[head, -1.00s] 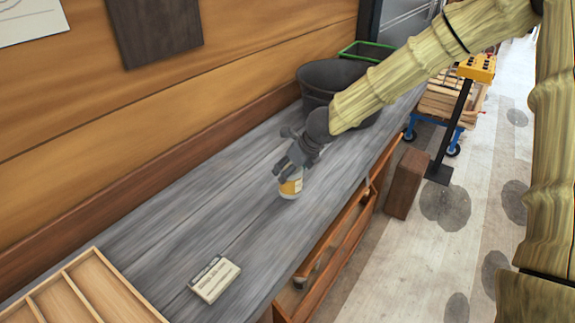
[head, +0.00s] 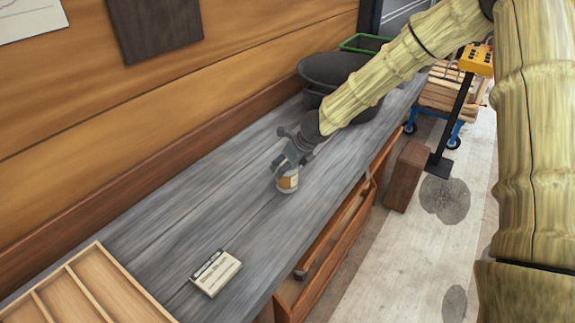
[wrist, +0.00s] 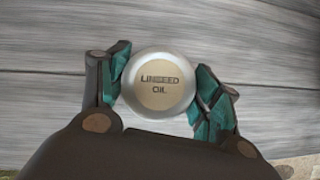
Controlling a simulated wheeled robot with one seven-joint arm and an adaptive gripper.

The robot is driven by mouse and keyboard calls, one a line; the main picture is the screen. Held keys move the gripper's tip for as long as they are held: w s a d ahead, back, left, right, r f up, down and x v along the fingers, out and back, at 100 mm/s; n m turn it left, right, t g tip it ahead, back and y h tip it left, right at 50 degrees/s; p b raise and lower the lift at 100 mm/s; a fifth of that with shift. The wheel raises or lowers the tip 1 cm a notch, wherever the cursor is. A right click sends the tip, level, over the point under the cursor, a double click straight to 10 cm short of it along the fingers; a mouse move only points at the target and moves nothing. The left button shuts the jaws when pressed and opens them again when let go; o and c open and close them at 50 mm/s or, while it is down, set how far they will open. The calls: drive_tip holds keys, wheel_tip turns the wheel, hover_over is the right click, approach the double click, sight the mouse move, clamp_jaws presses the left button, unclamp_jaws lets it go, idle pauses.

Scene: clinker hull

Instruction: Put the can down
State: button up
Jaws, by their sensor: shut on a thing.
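The can (head: 288,182) has a white and orange-yellow side and is at the middle of the grey bench top (head: 190,215). In the wrist view its round lid (wrist: 159,83) reads "LINSEED OIL". My gripper (head: 284,167) comes down on the can from above and is shut on it, with a teal-padded finger on each side of the lid. The can looks about upright. Its base looks at or very close to the bench top; I cannot tell whether it touches.
A small labelled box (head: 216,273) lies on the bench nearer the front. A wooden divided tray (head: 108,262) is at the lower left. A dark tub (head: 315,75) and a green-rimmed bin (head: 360,45) are behind. Bare bench surrounds the can.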

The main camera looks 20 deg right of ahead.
drive_tip(key=shift+a, duration=0.1)
drive_tip(key=o, duration=1.3)
drive_tip(key=shift+f, duration=0.1)
drive_tip(key=shift+o, duration=0.2)
drive_tip(key=shift+r, duration=0.25)
drive_tip(key=v, duration=1.1)
drive_tip(key=shift+s+r, duration=0.2)
drive_tip(key=shift+r, duration=0.15)
